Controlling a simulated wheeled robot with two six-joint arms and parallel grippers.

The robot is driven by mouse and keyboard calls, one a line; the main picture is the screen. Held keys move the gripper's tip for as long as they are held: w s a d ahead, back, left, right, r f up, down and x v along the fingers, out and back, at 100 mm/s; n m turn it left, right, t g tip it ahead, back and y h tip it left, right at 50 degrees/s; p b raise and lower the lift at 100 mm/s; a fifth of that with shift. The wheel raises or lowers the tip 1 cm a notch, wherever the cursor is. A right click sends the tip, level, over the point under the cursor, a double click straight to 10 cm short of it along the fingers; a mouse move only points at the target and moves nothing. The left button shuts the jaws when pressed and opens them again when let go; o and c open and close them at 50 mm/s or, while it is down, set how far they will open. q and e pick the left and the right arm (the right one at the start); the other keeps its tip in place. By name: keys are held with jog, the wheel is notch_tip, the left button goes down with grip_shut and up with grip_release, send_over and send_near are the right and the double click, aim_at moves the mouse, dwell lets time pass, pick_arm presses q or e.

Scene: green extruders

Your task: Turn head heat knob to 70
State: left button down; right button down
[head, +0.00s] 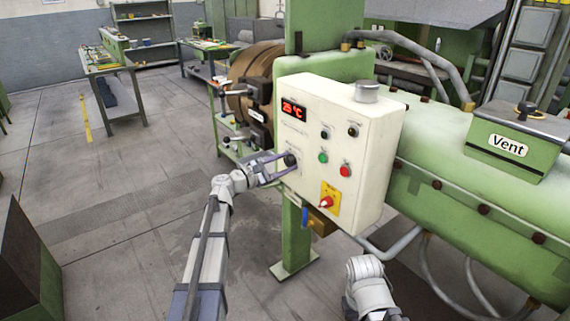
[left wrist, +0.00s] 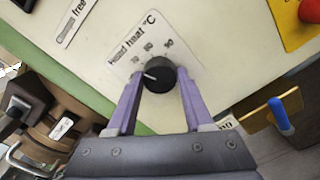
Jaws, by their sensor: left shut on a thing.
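The head heat knob (head: 290,160) is a small black dial on the front of the cream control box (head: 312,118). In the left wrist view the knob (left wrist: 160,76) sits on a white label with "Head heat °C" and small numbers around it. Its white pointer mark points left, a little below the lowest number I can see. My left gripper (head: 284,166) is shut on the knob, with one purple finger on each side in the left wrist view (left wrist: 160,92). My right arm shows at the lower right of the head view, but its fingers do not.
A red temperature display (head: 293,108) is above the knob. Green (head: 323,157) and red (head: 345,170) buttons are to its right, and a red switch on a yellow plate (head: 329,200) below. A green machine body (head: 450,165) fills the right side.

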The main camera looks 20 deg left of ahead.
dwell(0.4)
pick_arm(q)
jog(key=shift+c, duration=1.5)
grip_release()
jog(key=v, duration=0.7)
jog(key=shift+s+a, duration=0.25)
jog(key=shift+s, duration=0.1)
